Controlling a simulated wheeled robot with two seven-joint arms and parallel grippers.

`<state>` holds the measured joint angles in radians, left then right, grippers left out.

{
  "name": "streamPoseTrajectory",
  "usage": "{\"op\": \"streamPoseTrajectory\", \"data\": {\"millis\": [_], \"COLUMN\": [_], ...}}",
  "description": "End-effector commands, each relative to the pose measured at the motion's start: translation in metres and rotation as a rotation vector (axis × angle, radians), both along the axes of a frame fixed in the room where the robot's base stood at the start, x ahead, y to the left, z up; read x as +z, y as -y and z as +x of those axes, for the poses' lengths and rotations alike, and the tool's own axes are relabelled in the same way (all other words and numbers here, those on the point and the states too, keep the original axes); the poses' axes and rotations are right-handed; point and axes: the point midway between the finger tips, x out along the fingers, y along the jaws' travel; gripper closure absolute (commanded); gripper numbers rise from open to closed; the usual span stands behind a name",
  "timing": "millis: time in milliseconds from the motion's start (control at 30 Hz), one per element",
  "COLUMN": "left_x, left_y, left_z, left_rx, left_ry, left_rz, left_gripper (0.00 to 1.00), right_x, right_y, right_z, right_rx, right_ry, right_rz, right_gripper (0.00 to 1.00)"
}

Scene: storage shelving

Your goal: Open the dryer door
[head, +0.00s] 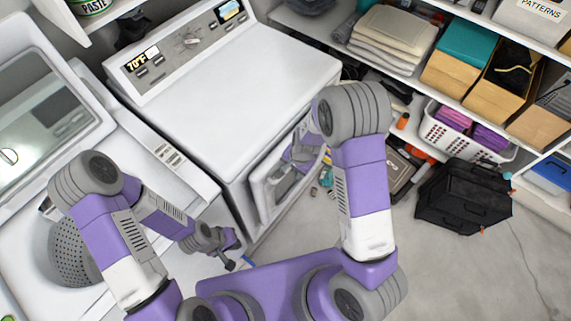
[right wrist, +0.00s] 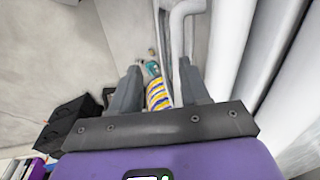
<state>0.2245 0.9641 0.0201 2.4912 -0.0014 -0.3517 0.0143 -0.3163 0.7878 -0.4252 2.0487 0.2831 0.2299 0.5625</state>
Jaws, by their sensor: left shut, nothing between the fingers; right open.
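The dryer (head: 235,85) is the white machine in the middle of the head view, with a dial and display on its back panel. Its front door (head: 262,197) faces the lower right and is partly hidden by my right arm; I cannot tell whether it is ajar. In the right wrist view, a pale bent bar that looks like the door handle (right wrist: 177,40) runs between the spread fingers of my right gripper (right wrist: 160,88), which is open. I cannot tell whether they touch. My left gripper (head: 230,264) is shut and empty, low beside the dryer's front left corner.
A white washer (head: 170,205) with a raised lid stands left of the dryer. Shelves with boxes (head: 450,75) and a laundry basket (head: 465,130) line the right. A black case (head: 465,195) sits on the floor. A yellow-and-blue striped item (right wrist: 158,95) lies beyond my right fingers.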

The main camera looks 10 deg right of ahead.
Motion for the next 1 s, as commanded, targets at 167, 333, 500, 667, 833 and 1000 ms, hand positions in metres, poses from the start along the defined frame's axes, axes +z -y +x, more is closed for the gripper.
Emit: {"op": "streamPoseTrajectory", "data": {"millis": [167,333,500,667,833,1000], "left_x": [0.003,-0.003,-0.007,-0.009,-0.009,-0.008], "left_y": [0.000,0.000,0.000,0.000,0.000,0.000], "left_z": [0.000,0.000,0.000,0.000,0.000,0.000], "left_rx": [0.000,0.001,0.001,0.001,0.001,0.000], "left_ry": [0.000,0.000,0.000,0.000,0.000,0.000], "left_rz": [0.000,0.000,0.000,0.000,0.000,0.000], "left_gripper": [1.00,1.00,1.00,1.00,1.00,1.00], "right_x": [0.023,-0.002,-0.028,-0.043,-0.047,-0.046], "right_y": [-0.005,-0.008,-0.011,-0.013,-0.014,-0.014], "right_z": [0.021,0.024,0.028,0.031,0.032,0.032], "right_rx": [-0.077,-0.081,-0.079,-0.079,-0.078,-0.077], "right_ry": [0.012,0.009,0.009,0.012,0.013,0.013], "right_rz": [0.013,0.014,0.014,0.014,0.014,0.014], "right_gripper": [0.55,0.55,0.55,0.55,0.55,0.55]}}
